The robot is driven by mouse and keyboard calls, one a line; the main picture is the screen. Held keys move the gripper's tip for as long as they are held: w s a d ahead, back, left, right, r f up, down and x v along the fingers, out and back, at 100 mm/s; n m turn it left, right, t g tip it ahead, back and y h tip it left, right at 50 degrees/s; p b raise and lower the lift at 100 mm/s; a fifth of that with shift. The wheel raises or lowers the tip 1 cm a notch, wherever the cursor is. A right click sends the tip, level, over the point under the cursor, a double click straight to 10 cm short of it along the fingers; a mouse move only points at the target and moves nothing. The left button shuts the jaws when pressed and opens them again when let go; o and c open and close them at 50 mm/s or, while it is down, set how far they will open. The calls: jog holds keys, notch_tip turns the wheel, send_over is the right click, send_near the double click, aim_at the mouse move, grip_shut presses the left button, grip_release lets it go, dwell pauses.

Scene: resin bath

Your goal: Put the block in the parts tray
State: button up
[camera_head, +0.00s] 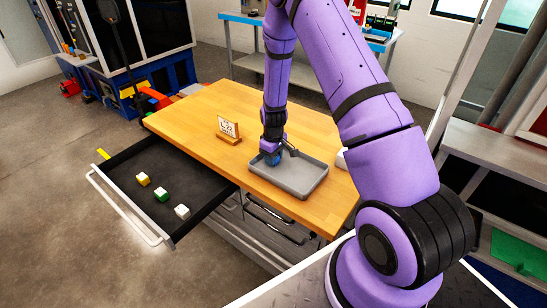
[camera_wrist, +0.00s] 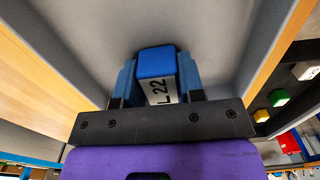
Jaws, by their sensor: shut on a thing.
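The block (camera_wrist: 155,62) has a blue face and a white side marked "L 22" in the wrist view. My gripper (camera_wrist: 157,82) is shut on it, with one blue finger on each side. In the head view my gripper (camera_head: 271,157) points down over the left back part of the grey parts tray (camera_head: 300,190), which lies on the wooden table. The tray's grey floor (camera_wrist: 215,35) fills the wrist view behind the block. I cannot tell whether the block touches the floor. In the head view the block is hard to tell from the blue fingers.
A small sign on a wooden stand (camera_head: 228,130) stands left of the tray on the table (camera_head: 195,115). An open dark drawer (camera_head: 160,215) at the left holds a yellow block (camera_head: 143,179), a green block (camera_head: 161,194) and a white block (camera_head: 182,211). A white object (camera_head: 341,160) is right of the tray.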

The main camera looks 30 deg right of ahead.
jog(key=shift+f, duration=0.1)
jog(key=o, duration=0.9)
jog(key=shift+o, duration=0.2)
jog(key=s+a+r+m+t, duration=0.1)
jog(key=s+a+r, duration=0.15)
jog(key=r, duration=0.95)
jog(key=s+a+r+t, duration=0.1)
jog(key=s+r, duration=0.3)
jog(key=r, duration=0.8)
jog(key=s+a+r+m+t, duration=0.15)
jog(key=s+r, duration=0.25)
jog(key=r, duration=0.8)
jog(key=s+a+r+m+t, duration=0.1)
jog(key=s+r, duration=0.4)
jog(key=s, duration=0.5)
jog(key=s+a+r+m, duration=0.1)
jog(key=s+r, duration=0.4)
jog(key=s, duration=0.6)
jog(key=shift+s+a+r+t, duration=0.25)
jog(key=shift+a+t, duration=0.1)
jog(key=shift+a, duration=0.3)
